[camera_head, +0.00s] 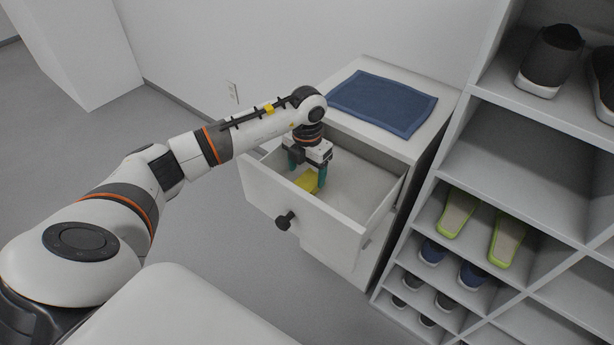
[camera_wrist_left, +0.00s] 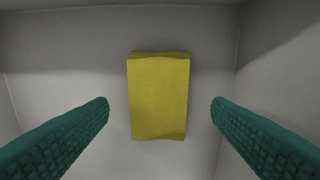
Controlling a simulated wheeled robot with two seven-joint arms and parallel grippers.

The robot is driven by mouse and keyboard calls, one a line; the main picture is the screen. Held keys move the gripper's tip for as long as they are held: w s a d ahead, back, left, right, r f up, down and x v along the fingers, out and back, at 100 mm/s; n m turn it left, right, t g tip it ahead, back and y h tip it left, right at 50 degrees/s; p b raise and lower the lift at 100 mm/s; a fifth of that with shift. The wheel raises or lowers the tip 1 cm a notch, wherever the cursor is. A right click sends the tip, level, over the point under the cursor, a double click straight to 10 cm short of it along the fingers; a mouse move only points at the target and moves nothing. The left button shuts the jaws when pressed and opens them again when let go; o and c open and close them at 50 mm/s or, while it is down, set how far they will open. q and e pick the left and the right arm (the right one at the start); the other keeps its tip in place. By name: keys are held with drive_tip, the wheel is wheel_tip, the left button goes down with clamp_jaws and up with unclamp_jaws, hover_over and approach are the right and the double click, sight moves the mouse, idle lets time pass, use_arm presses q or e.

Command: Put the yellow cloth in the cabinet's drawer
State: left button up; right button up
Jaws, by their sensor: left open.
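The yellow cloth (camera_head: 308,182) lies folded on the floor of the cabinet's open drawer (camera_head: 345,215). In the left wrist view the cloth (camera_wrist_left: 159,97) is a whole yellow rectangle between the two green fingers, apart from both. My left gripper (camera_head: 308,177) points down into the drawer over the cloth, open and empty. In the head view its fingers and wrist hide part of the cloth. The white cabinet (camera_head: 425,147) stands against the wall with its top drawer pulled out. My right gripper is not in view.
A folded blue cloth (camera_head: 382,102) lies on the cabinet top. A shelf unit (camera_head: 520,140) with several shoes and green-edged slippers (camera_head: 457,213) stands close on the right. The drawer's front has a dark knob (camera_head: 284,221). Open grey floor (camera_head: 200,235) lies left of the cabinet.

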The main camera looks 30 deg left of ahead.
sight(307, 181)
use_arm(q)
wheel_tip(307, 181, up, 9)
drive_tip(key=shift+p, duration=0.4)
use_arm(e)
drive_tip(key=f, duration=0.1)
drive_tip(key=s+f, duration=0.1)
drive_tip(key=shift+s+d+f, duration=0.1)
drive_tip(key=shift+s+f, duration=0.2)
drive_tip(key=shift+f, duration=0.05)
use_arm(q)
drive_tip(key=shift+f, duration=0.1)
